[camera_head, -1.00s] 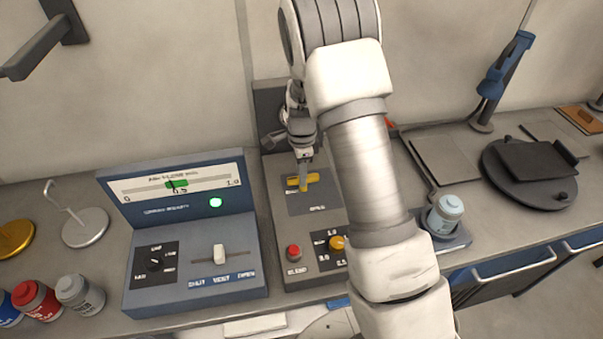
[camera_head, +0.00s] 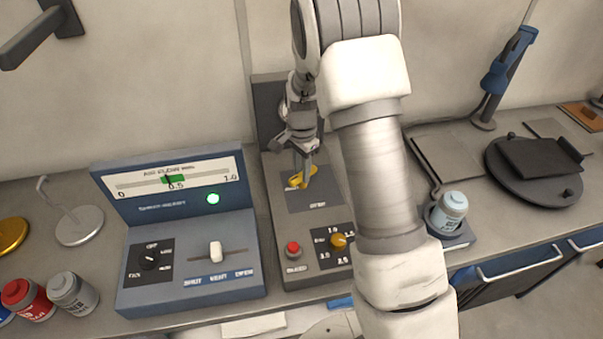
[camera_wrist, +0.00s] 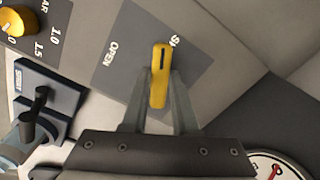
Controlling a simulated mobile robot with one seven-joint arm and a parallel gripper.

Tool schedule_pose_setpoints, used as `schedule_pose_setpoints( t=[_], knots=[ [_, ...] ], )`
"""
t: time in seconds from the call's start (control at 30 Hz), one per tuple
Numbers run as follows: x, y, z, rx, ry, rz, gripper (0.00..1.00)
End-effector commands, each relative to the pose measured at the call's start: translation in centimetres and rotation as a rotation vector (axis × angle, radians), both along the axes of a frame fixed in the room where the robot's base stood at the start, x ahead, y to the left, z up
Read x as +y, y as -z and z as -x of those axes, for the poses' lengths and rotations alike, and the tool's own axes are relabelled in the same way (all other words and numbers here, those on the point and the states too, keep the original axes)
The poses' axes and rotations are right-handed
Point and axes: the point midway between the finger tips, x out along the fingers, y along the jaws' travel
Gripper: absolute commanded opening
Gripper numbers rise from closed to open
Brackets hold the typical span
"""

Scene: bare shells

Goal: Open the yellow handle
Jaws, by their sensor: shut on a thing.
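The yellow handle (camera_head: 302,178) sits on a dark grey plate (camera_head: 316,202) on the middle console. It lies tilted on the plate in the head view. In the wrist view the yellow handle (camera_wrist: 159,78) stands between the fingers, and the plate reads OPEN (camera_wrist: 111,53) to its left. Another label to its upper right is partly covered by the handle. My gripper (camera_head: 303,174) reaches down onto the handle from above. In the wrist view my gripper (camera_wrist: 159,92) is shut on the handle, with a finger against each side.
Below the handle, the console has a red button (camera_head: 293,249) and a yellow knob (camera_head: 338,241). A blue-grey control box (camera_head: 190,265) with a slider stands close at left. A light blue jar (camera_head: 450,208) stands at right. My arm hides part of the console.

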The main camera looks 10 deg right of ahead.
Motion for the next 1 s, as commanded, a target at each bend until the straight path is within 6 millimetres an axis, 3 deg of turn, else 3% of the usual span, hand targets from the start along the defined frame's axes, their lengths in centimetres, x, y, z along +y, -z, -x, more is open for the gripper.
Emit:
schedule_pose_setpoints(
  t=[1.0],
  knots=[
    [-0.32, -0.03, 0.18, -0.002, -0.919, 0.000, 0.00]
  ],
)
